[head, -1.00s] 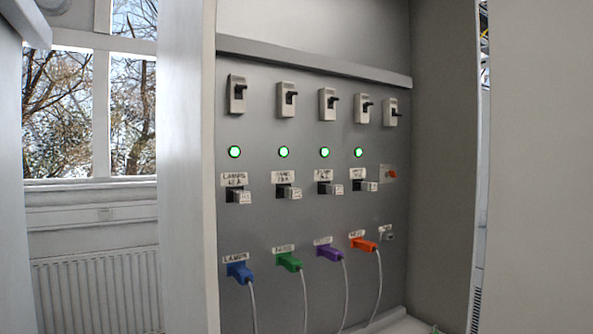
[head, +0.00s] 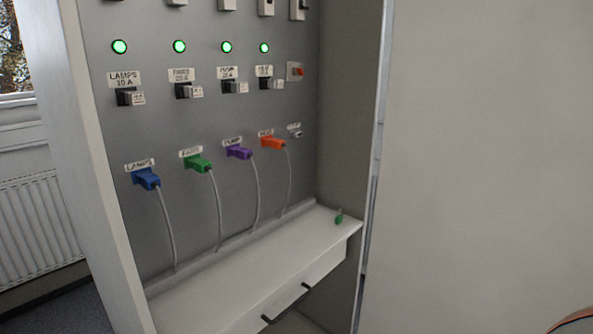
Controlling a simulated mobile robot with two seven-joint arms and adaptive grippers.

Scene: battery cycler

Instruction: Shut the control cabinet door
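The control cabinet stands open in the head view, its grey back panel (head: 220,120) exposed. A large pale flat panel (head: 480,150) fills the right side of the view beside the cabinet's right wall (head: 345,110). It looks like the cabinet door swung open; its handle and outer edge are not visible. A narrow strip (head: 376,170) runs between the wall and this panel. The cabinet's left side (head: 95,170) is a pale upright. Neither of my grippers is in view.
Blue (head: 146,178), green (head: 198,163), purple (head: 239,152) and orange (head: 272,143) plugs with hanging cables protrude from the back panel. A small green item (head: 339,217) lies on the shelf (head: 230,265). Below is a dark handle (head: 286,304). A radiator (head: 35,230) stands left.

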